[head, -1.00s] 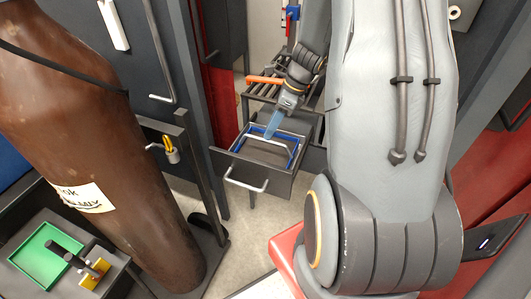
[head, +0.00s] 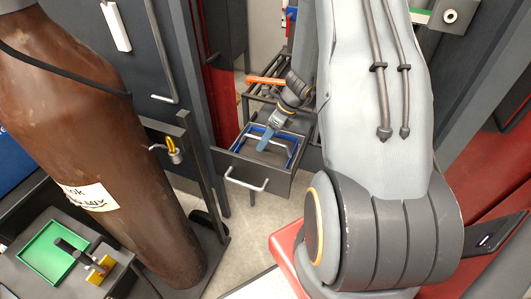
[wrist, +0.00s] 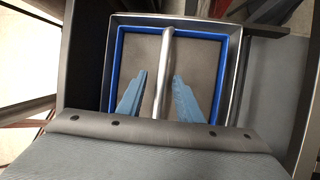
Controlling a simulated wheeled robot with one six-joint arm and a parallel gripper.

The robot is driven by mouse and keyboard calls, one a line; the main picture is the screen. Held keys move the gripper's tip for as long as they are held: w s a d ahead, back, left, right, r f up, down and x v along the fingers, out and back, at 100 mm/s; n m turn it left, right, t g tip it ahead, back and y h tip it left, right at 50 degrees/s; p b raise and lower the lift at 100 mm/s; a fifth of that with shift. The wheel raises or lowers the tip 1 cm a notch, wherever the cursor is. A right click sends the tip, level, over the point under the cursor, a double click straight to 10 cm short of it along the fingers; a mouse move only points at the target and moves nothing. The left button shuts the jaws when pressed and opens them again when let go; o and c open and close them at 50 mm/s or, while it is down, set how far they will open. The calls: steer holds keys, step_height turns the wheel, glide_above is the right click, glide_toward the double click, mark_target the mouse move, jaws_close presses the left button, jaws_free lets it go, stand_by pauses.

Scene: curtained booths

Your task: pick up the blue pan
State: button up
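The blue pan lies inside an open grey drawer (head: 222,160). In the wrist view, the pan has a blue rim (wrist: 117,62), a grey-brown floor and a silver bar handle (wrist: 166,60) across its middle. My gripper (wrist: 159,77) has two pale blue fingers, spread apart, one on each side of the bar. A gap shows between the bar and each finger. In the head view, my gripper (head: 263,147) points down into the drawer, partly covering the pan.
The drawer has a silver front handle (head: 246,184). A dark rack with an orange bar (head: 266,80) stands behind it. A large brown cylinder (head: 100,150) stands at left, with a green tray (head: 48,250) in front. Some floor shows between cylinder and drawer.

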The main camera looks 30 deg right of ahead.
jaws_close()
steer(key=shift+w, duration=0.1)
stand_by(1.3)
